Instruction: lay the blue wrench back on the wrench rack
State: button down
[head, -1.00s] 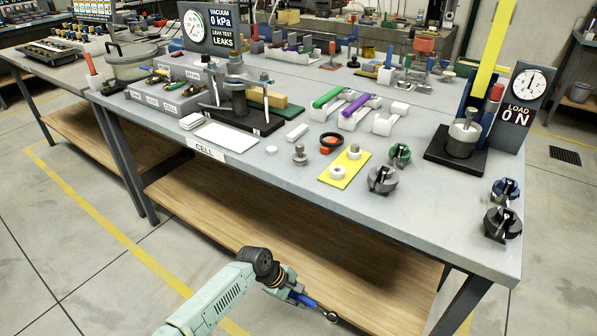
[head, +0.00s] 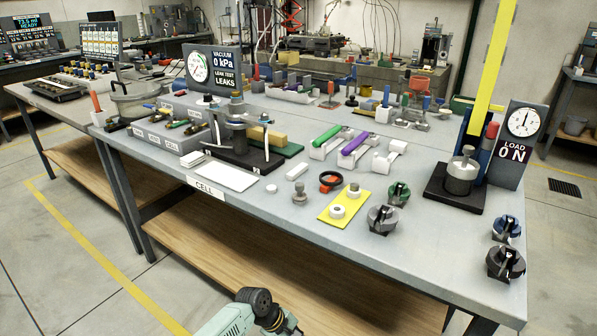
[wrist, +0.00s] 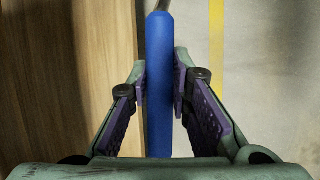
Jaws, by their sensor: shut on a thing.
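The blue wrench (wrist: 159,40) runs upright through the middle of the wrist view, its blue handle between my fingers. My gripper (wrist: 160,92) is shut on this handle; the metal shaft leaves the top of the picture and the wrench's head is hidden. In the head view my arm is at the bottom edge, below the bench front, and the wrench is out of frame. White cradles on the bench look like the wrench rack (head: 381,164). A green handle (head: 326,137) and a purple handle (head: 356,139) lie on two; the right one is empty.
In front of the cradles are a black-and-orange ring (head: 330,181), a yellow plate (head: 333,211) with white pieces, and dark knobbed parts (head: 382,219). A load press (head: 460,178) stands to the right. A wooden lower shelf (head: 240,270) lies under the bench top (head: 270,207).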

jog(key=s+f+m+g, duration=0.1)
jog(key=m, duration=0.2)
jog(key=s+m+g+y, duration=0.1)
jog(key=m, duration=0.2)
jog(key=s+f+m+g, duration=0.1)
jog(key=m+g, duration=0.1)
jog(key=m, duration=0.1)
jog(key=shift+s+f+y, duration=0.3)
jog(key=shift+s, duration=0.1)
